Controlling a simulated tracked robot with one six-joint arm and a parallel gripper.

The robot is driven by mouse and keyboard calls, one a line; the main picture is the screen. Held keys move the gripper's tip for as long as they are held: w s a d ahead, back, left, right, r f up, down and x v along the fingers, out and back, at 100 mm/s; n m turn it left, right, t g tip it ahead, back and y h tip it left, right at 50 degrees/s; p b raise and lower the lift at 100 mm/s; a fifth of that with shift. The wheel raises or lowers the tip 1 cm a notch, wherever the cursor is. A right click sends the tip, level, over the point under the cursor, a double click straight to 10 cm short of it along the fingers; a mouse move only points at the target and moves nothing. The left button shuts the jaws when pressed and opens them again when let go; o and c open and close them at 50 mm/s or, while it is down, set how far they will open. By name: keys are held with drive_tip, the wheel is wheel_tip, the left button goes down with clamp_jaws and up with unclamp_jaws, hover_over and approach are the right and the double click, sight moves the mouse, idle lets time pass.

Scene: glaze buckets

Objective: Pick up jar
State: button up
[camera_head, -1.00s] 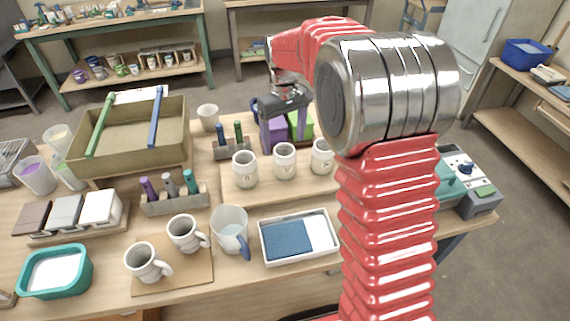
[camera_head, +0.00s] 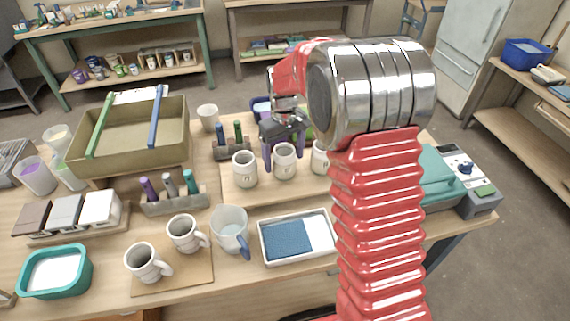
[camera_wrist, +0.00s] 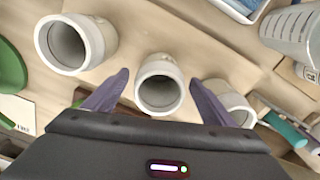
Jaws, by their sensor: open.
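Three white jars stand in a row on a pale wooden board: a left jar (camera_head: 245,170), a middle jar (camera_head: 284,162) and a right jar (camera_head: 319,158). The right one is partly hidden by my arm. My gripper (camera_head: 284,165) is open, its purple fingers lowered around the middle jar in the head view. In the wrist view, the middle jar (camera_wrist: 160,86) lies between and just beyond the fingertips (camera_wrist: 160,82), with a gap on each side. Its mouth faces the camera and looks empty.
A marker holder (camera_head: 232,150) stands close behind the left jar. A measuring jug (camera_head: 231,231), two mugs and a white tray (camera_head: 298,238) stand in front. A large olive bin (camera_head: 130,140) is at the left. A teal-topped device is at the right.

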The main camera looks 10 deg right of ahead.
sight(287, 158)
wheel_tip(287, 158, down, 4)
drive_tip(key=shift+f, duration=0.1)
drive_tip(key=shift+c, duration=0.3)
idle(0.3)
drive_tip(key=c, duration=1.3)
wheel_tip(287, 158, up, 10)
drive_tip(key=shift+r, duration=0.1)
idle(0.6)
drive_tip(key=s+f+m, duration=0.1)
drive_tip(key=f, duration=0.1)
drive_tip(key=s+f+m, duration=0.1)
drive_tip(key=f, duration=0.1)
drive_tip(key=s+f+m, duration=0.1)
drive_tip(key=f, duration=0.1)
drive_tip(key=shift+s+d+m, duration=0.1)
drive_tip(key=shift+d+m, duration=0.05)
drive_tip(key=shift+m, duration=0.15)
